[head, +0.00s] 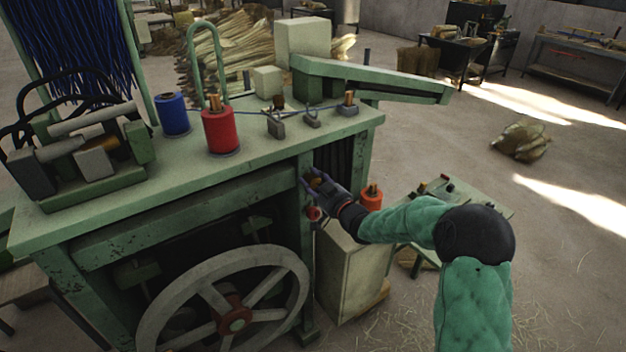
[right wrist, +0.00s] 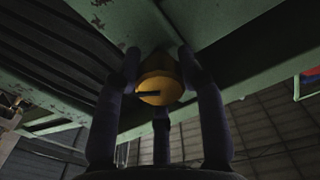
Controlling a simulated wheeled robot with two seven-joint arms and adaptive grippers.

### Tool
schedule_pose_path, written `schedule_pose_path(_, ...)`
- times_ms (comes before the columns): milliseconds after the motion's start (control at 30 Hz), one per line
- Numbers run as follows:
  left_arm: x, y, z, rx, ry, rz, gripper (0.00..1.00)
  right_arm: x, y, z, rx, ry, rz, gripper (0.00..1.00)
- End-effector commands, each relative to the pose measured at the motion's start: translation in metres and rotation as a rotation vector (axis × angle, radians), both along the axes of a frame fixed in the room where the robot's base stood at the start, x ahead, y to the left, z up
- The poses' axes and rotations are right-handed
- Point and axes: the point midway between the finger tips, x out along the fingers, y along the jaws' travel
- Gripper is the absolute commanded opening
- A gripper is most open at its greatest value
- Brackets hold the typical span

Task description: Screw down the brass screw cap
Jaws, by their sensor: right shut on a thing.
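The brass screw cap (right wrist: 160,88) shows in the right wrist view as a round yellow piece with a dark slot, against the green frame of the bench. My right gripper (right wrist: 160,82) has its dark fingers around the cap and is shut on it. In the head view my right gripper (head: 318,182) is at the front corner of the green bench, just under the top; its fingers mostly hide the cap there. My left gripper is not in view.
A large spoked wheel (head: 228,310) is below. A pale cabinet (head: 342,275) and an orange spool (head: 371,197) are near my right arm. Open floor lies right.

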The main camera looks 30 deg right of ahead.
Motion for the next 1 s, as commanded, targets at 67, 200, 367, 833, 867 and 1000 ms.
schedule_pose_path(67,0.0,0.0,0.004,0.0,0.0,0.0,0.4,-0.001,0.001,-0.003,0.076,0.014,0.001,0.07)
schedule_pose_path(200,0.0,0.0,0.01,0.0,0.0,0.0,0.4,-0.001,0.001,-0.002,0.209,0.024,0.0,0.07)
schedule_pose_path(367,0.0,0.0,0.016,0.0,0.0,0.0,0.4,-0.001,0.001,-0.002,0.359,0.036,-0.001,0.07)
schedule_pose_path(833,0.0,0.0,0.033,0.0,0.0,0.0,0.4,-0.001,0.001,-0.002,0.72,0.064,-0.001,0.07)
schedule_pose_path(867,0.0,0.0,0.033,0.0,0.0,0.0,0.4,-0.001,0.001,-0.003,0.735,0.065,-0.001,0.07)
schedule_pose_path(1000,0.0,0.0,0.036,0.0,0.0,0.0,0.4,-0.001,0.001,-0.003,0.791,0.07,-0.002,0.07)
